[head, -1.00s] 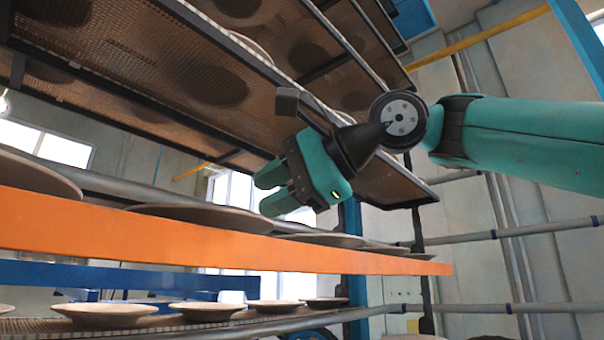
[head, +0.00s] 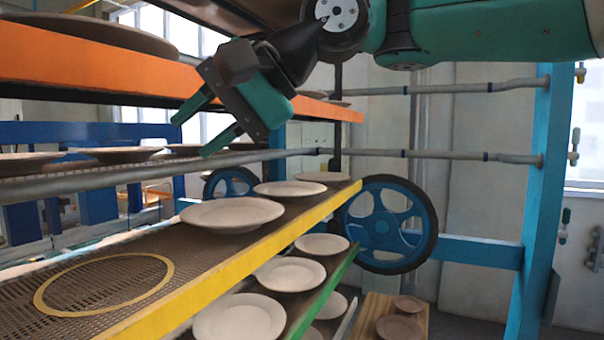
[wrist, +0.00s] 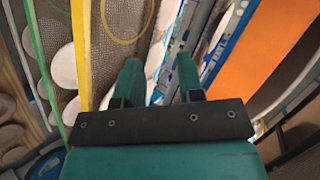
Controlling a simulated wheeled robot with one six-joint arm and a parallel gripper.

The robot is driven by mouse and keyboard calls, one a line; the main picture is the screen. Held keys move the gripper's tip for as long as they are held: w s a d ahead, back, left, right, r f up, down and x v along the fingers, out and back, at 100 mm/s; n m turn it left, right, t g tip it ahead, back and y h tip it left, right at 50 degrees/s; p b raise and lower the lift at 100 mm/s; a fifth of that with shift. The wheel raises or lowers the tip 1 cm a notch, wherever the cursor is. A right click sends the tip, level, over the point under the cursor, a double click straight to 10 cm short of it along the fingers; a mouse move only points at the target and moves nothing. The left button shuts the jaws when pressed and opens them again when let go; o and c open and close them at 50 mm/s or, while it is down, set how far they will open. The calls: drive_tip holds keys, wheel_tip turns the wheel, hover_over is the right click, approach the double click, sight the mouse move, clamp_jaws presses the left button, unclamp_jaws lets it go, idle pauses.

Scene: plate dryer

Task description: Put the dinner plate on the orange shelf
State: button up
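The orange shelf (head: 75,62) runs across the upper left of the head view, and its orange edge (wrist: 245,65) shows at the right in the wrist view. A large plate (head: 88,36) lies on it. Below, a shelf with a yellow edge (head: 215,283) holds a wide pale plate (head: 232,214) and smaller plates behind it. I cannot tell which plate is the dinner plate. My gripper (head: 191,137) is open and empty, in front of the orange shelf and above the yellow-edged one. Its two parted fingers show in the wrist view (wrist: 157,66).
A yellow ring (head: 42,297) marks a bare patch of the yellow-edged shelf. A green-edged shelf (head: 322,292) with several plates lies below. A blue wheel (head: 387,224) and blue post (head: 540,190) stand to the right. Plates (head: 120,154) fill a shelf at the left.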

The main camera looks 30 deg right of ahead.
drive_tip(key=s+d+f+n+g+h, duration=0.2)
drive_tip(key=s+f+n, duration=0.3)
drive_tip(key=f, duration=0.8)
drive_tip(key=s+d+f+n+g+h, duration=0.2)
drive_tip(key=s+f+n+g, duration=0.2)
drive_tip(key=s+f, duration=0.6)
wheel_tip(320, 180, down, 4)
drive_tip(key=shift+f+n+h, duration=0.2)
drive_tip(key=shift+n+h, duration=0.1)
drive_tip(key=shift+n, duration=0.9)
drive_tip(key=shift+d, duration=0.1)
